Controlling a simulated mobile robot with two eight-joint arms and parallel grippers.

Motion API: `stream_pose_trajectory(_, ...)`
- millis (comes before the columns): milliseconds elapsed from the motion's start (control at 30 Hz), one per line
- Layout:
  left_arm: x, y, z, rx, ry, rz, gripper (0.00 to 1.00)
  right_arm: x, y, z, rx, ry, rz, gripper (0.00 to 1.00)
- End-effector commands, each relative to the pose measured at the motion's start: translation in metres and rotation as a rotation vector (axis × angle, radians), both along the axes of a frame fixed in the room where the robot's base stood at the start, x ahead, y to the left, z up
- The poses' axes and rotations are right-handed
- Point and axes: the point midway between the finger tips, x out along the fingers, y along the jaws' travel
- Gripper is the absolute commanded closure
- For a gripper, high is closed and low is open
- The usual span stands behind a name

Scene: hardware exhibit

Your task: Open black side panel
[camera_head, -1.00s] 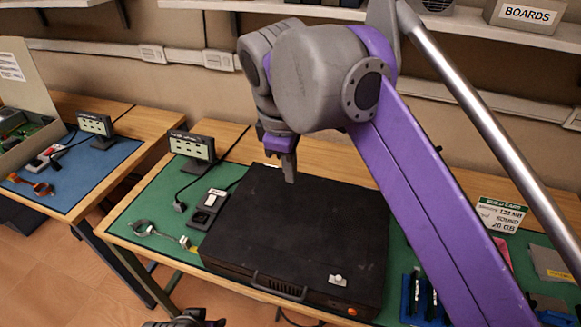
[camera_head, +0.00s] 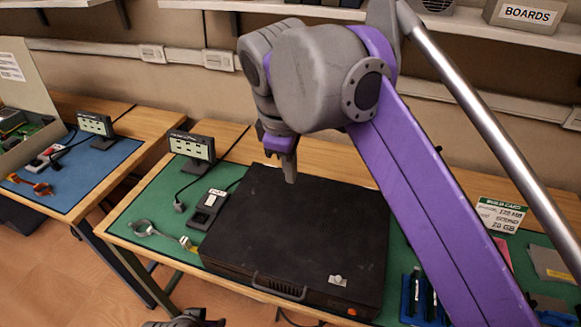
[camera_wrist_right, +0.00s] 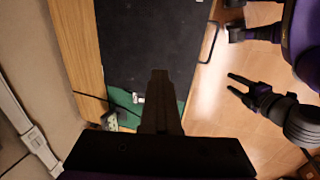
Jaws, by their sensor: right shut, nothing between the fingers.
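A black case (camera_head: 300,220) lies flat on the green mat, its broad dark panel facing up and shut. A handle (camera_head: 279,287) is on its front edge. A small pale knob (camera_head: 338,280) sits near the front right of the top. My right gripper (camera_head: 290,180) points down over the back part of the panel, fingers shut and empty; I cannot tell whether the tips touch it. In the right wrist view the shut fingers (camera_wrist_right: 160,74) show against the black panel (camera_wrist_right: 145,40). My left gripper (camera_wrist_right: 232,83) is open and empty, off the case's front side.
A small display (camera_head: 192,146) and a black device (camera_head: 208,205) stand left of the case. A cable with metal ends (camera_head: 150,230) lies on the mat. Blue holders (camera_head: 412,295) and a card sign (camera_head: 500,215) are at the right. A blue-matted table (camera_head: 75,175) is farther left.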

Motion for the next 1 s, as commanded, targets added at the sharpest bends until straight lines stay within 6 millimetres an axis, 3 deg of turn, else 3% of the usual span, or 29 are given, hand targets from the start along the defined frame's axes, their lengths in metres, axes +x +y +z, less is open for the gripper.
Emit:
stream_pose_trajectory(267,0.0,0.0,0.0,0.0,0.0,0.0,0.5,0.0,0.0,0.0,0.0,0.0,0.0,1.0)
stream_pose_trajectory(500,0.0,0.0,0.0,0.0,0.0,0.0,0.5,0.0,0.0,0.0,0.0,0.0,0.0,0.58)
stream_pose_trajectory(833,0.0,0.0,0.001,0.0,0.0,0.0,0.5,0.0,0.0,0.002,0.0,0.0,0.0,0.58)
stream_pose_trajectory(1000,0.001,0.0,0.006,0.0,-0.002,0.0,0.5,-0.005,0.002,0.023,0.0,-0.001,0.002,0.58)
